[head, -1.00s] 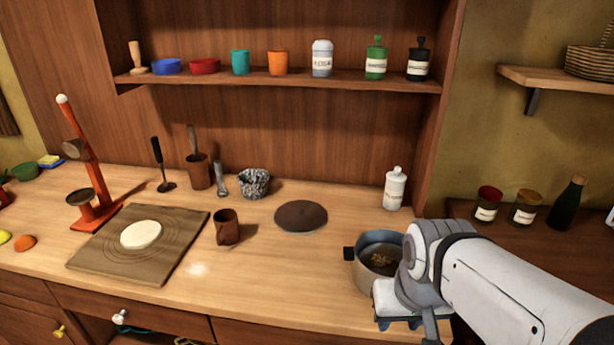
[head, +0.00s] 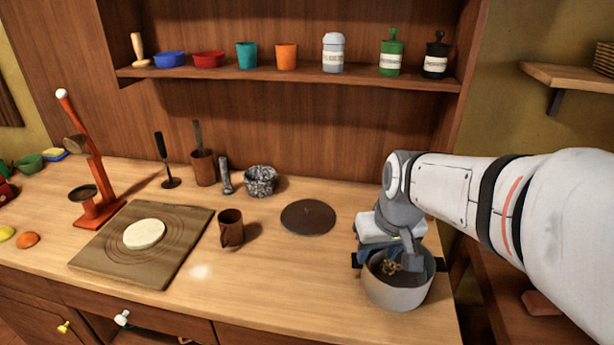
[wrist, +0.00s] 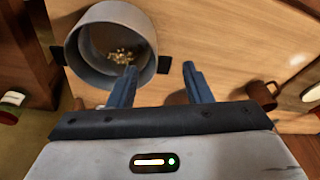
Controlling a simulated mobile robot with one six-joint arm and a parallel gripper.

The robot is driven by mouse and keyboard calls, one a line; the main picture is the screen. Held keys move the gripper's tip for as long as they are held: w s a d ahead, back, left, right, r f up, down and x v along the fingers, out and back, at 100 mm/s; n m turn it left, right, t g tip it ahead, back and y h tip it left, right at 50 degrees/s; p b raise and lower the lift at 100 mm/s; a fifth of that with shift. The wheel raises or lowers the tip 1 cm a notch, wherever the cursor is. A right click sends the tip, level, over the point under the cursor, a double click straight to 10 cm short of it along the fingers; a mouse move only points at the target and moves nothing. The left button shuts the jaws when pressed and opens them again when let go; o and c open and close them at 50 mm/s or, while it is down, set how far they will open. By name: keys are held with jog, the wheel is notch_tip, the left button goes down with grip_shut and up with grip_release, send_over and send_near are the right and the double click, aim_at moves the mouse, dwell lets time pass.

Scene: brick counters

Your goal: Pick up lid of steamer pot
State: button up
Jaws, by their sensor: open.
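The lid (head: 308,217) looks like a flat, dark brown disc lying on the counter behind and left of the pot.
A brown mug (head: 231,228) stands left of the lid, and a board (head: 170,255) with pale dough lies farther left. A speckled bowl (head: 261,181) is behind. A shelf (head: 290,76) with cups and jars hangs above. Bare counter lies in front of the lid.

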jog(key=w+a+f+n+y+p, duration=0.1)
jog(key=w+a, duration=0.2)
jog(key=w, duration=0.6)
jog(key=w+a+n+p, duration=0.1)
jog(key=w+a+n, duration=0.15)
jog(key=w, duration=0.55)
jog(key=n+p, duration=0.1)
jog(key=p, duration=0.1)
send_near(309, 208)
jog(key=f, duration=0.2)
jog(key=shift+t+y, duration=0.4)
jog(key=shift+t, duration=0.1)
jog(key=p+x, duration=0.1)
jog(key=x, duration=0.6)
jog(key=shift+w+d+f+p, duration=0.1)
jog(key=shift+p, duration=0.2)
jog(key=shift+c, duration=0.2)
grip_shut()
